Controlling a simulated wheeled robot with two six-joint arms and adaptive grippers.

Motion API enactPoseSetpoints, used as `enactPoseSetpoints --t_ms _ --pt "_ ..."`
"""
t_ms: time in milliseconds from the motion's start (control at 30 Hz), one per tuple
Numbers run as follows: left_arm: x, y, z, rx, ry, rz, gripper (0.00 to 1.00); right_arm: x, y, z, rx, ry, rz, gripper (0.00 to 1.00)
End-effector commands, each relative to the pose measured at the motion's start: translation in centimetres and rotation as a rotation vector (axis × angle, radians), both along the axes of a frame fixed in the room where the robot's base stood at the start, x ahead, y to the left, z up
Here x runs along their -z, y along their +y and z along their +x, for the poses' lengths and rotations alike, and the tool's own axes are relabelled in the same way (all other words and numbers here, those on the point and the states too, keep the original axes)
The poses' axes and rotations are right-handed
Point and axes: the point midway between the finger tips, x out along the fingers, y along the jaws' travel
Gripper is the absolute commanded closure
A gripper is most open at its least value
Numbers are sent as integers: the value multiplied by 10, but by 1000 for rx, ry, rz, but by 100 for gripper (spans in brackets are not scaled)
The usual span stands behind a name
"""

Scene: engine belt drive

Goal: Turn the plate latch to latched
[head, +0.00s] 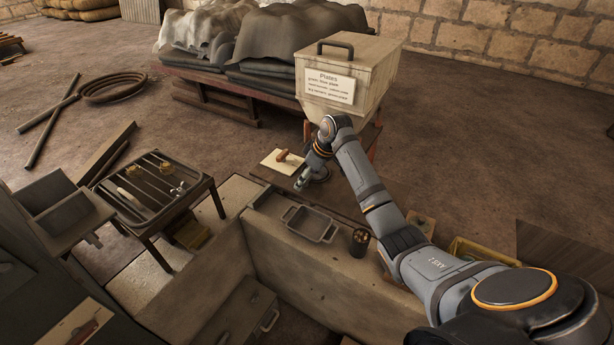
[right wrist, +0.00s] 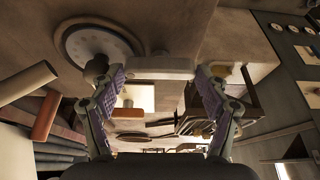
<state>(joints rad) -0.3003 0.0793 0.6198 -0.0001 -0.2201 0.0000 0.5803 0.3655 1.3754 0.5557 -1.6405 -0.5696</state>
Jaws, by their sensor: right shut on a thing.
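My right gripper (head: 301,184) is at the bench's far side, below the bin marked "Plates" (head: 345,75). In the right wrist view its fingers (right wrist: 160,80) stand apart, with a pale bar (right wrist: 160,68) between their tips. They are shut on this bar. I cannot tell whether the bar is part of the plate latch; no latch mark is readable. A round grey disc (right wrist: 100,42) with a dark knob (right wrist: 96,68) lies beside the left finger in that view. My left gripper is not in view.
A wooden-handled tool (head: 282,155) lies on a pale sheet near the gripper. A grey tray (head: 311,224) and a dark cup (head: 360,242) stand nearer on the bench. A slatted table (head: 150,190) is at the left. Open floor lies right of the bin.

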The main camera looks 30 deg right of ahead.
Motion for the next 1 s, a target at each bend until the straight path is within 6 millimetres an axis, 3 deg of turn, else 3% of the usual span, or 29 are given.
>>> enactPoseSetpoints --t_ms 33,67,200,633,1000 --pt "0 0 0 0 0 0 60 0 0 0 -2 0 0 56" --pt "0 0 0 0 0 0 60 0 0 0 -2 0 0 22" --pt "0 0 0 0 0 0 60 0 0 0 -1 1 0 3" --pt "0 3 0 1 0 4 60 -5 -2 -1 2 -1 -2 2" --pt "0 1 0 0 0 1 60 -60 -13 -21 1 -2 -2 2"
